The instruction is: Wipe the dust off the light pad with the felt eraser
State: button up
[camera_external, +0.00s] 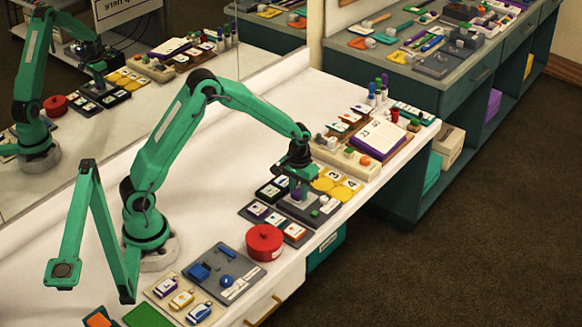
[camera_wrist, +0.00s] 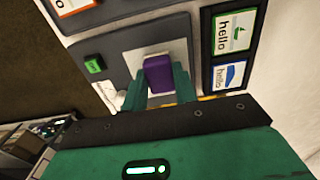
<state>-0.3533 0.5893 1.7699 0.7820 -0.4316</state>
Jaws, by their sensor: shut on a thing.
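The felt eraser is a small purple block (camera_wrist: 158,74), upright between the fingers of my gripper (camera_wrist: 160,92) in the wrist view. My gripper (camera_external: 298,182) is shut on it, low over the bench in the external view. Below the eraser is a grey panel (camera_wrist: 122,40) with a pale patch (camera_wrist: 147,51), which looks like the light pad. The panel also shows in the external view (camera_external: 312,218), partly under my gripper. The eraser and fingers hide part of the patch. I cannot tell contact with the patch, nor make out dust.
A green button (camera_wrist: 94,64) sits on the panel's left in the wrist view. Framed "hello" cards (camera_wrist: 234,32) lie at its right. In the external view, a red round pot (camera_external: 264,242), yellow pads (camera_external: 337,186) and a purple-edged board (camera_external: 378,138) crowd around. White bench (camera_external: 240,165) behind is clear.

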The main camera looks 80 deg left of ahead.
aim_at(292, 205)
jog(key=shift+s+d, duration=1.15)
notch_tip(292, 205, up, 8)
jog(key=shift+s, duration=0.1)
